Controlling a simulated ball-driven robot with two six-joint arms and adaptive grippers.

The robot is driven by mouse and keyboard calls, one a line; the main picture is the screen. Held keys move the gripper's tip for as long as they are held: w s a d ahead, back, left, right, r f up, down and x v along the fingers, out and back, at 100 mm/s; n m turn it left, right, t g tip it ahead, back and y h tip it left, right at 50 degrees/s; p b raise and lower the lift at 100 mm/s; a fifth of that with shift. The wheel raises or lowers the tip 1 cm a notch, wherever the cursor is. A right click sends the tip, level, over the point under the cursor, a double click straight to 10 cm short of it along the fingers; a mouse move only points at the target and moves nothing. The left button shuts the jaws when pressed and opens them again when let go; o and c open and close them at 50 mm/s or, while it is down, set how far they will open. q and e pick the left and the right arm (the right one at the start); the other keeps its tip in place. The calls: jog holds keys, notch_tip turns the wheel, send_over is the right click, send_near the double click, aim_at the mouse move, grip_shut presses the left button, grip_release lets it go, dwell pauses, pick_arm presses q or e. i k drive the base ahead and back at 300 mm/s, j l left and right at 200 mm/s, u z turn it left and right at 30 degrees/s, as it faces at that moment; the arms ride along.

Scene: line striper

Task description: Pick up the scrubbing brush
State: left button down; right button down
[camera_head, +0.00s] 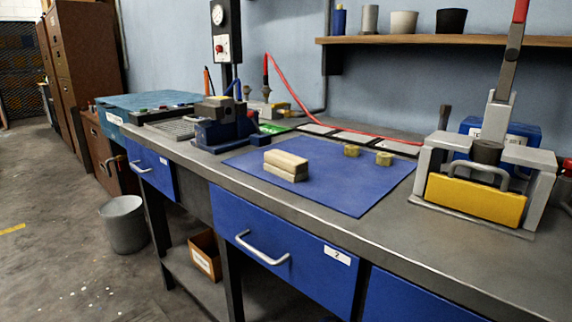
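A pale wooden block-shaped thing (286,165) lies on the blue mat (335,185) on the workbench. It has two layers, a lighter top and a lower part of similar tan colour. It looks like the scrubbing brush, but bristles cannot be made out clearly. Nothing touches it except the mat. Neither of my grippers is in view.
Two small yellowish cylinders (351,150) (384,159) stand behind it on the mat. A dark blue vise (223,128) stands to the left, a grey and yellow fixture (476,197) to the right. A red hose (297,97) runs behind. The mat's front is clear.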

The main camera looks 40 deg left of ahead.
aim_at(293, 169)
jog(key=u, duration=1.05)
